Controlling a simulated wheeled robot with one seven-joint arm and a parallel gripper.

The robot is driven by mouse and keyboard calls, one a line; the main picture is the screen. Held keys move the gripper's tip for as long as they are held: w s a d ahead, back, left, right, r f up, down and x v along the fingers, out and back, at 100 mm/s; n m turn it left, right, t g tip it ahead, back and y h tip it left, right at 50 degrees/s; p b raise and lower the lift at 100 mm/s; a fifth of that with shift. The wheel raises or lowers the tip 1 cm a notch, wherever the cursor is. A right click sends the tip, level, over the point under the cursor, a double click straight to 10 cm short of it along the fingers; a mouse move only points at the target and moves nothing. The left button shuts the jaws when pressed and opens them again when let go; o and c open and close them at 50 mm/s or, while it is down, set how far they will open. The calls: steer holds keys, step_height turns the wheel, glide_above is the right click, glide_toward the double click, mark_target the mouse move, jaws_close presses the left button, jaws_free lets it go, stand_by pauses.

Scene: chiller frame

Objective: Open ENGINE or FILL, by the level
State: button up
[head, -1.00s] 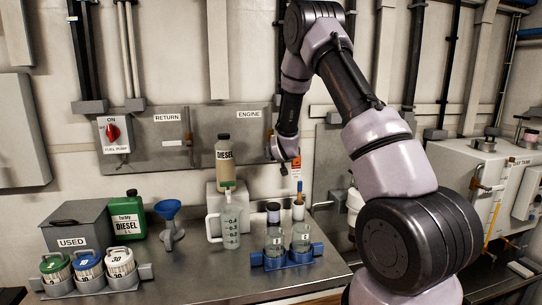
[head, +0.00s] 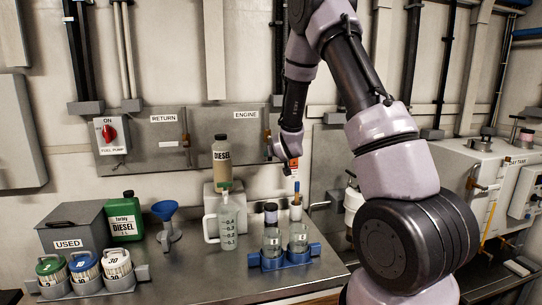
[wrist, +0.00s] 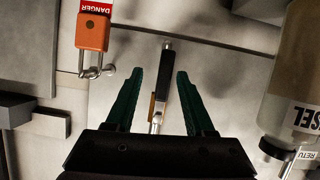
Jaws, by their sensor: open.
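The ENGINE label (head: 245,113) is at the right end of a grey wall panel, with a brass-coloured valve (head: 267,137) below and right of it. My gripper (head: 291,165) is in front of the wall just right of this valve. In the wrist view my gripper (wrist: 160,76) is open, its two green fingers on either side of a lever with a black handle (wrist: 166,75). A gap shows on both sides of the handle. The day tank (head: 478,165) stands at the right with an upright yellow gauge tube (head: 487,228). I cannot make out a FILL label.
An orange padlock (wrist: 93,30) with a danger tag hangs close to the left of my fingers. A diesel bottle (head: 222,160) stands on a grey block, also close on the wrist view's right. A jug (head: 226,222) and blue jar holder (head: 284,260) are below on the bench.

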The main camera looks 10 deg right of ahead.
steer(key=shift+v, duration=2.15)
